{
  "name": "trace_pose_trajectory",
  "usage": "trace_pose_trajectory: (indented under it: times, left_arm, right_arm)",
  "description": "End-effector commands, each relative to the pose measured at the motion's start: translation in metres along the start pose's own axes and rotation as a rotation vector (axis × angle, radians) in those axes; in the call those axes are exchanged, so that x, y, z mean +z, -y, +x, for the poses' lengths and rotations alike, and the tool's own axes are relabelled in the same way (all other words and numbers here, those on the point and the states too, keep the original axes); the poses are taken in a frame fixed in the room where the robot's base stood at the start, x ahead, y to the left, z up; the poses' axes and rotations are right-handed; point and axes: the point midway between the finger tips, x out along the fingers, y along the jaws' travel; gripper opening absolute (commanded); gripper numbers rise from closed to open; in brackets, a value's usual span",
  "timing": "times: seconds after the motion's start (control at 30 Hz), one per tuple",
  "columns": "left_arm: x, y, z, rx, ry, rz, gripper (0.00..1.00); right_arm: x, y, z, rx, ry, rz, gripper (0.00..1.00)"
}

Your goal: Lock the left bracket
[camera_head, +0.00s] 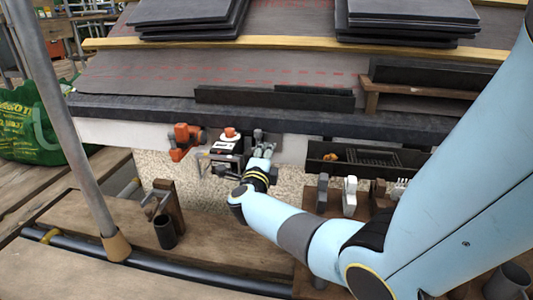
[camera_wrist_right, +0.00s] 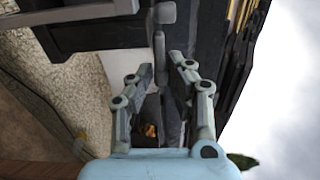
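My right gripper (camera_head: 262,150) reaches in at the dark eave edge in the head view. In the wrist view the right gripper (camera_wrist_right: 161,68) has its two fingers apart, on either side of a dark grey bar with a rounded head (camera_wrist_right: 160,42). This looks like a bracket lever, and I cannot tell whether the fingers touch it. I cannot tell which part is the left bracket or whether it is locked. My left gripper is not in view.
A small box with an orange knob (camera_head: 229,133) and an orange tool (camera_head: 184,141) are left of the gripper at the eave. A dark tray (camera_head: 320,158) is to the right. A grey pole (camera_head: 75,130) stands at left. Tile stacks (camera_head: 190,14) lie on the roof.

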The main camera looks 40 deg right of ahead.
Motion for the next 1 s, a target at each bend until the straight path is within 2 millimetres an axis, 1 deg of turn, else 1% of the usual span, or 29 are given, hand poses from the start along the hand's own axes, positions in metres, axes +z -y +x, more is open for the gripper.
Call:
trace_pose_trajectory:
  times: [0.03,0.13,0.37,0.47,0.57,0.67,0.8,0.9,1.0]
  left_arm:
    - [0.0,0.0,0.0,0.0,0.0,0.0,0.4]
    - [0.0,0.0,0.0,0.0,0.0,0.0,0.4]
    - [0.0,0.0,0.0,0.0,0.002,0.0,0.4]
    - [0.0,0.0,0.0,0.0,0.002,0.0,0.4]
    - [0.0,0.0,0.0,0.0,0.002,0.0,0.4]
    - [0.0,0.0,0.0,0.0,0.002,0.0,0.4]
    - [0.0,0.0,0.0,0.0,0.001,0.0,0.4]
    - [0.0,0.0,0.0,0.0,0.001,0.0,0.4]
    - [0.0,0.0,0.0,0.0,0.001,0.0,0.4]
  right_arm:
    - [0.0,-0.002,-0.001,0.004,0.0,-0.001,0.23]
    - [0.0,-0.002,-0.001,0.002,0.0,-0.001,0.36]
    - [0.0,0.0,0.0,0.0,0.0,-0.001,0.37]
    - [0.0,-0.001,-0.004,0.001,0.0,-0.001,0.37]
    - [0.0,-0.002,-0.017,0.002,0.0,0.0,0.37]
    - [0.0,-0.002,-0.038,0.005,0.0,0.001,0.37]
    - [0.0,-0.002,-0.071,0.005,0.0,0.001,0.37]
    - [0.0,-0.002,-0.091,0.005,-0.001,0.0,0.37]
    - [0.0,-0.002,-0.106,0.004,-0.001,0.0,0.37]
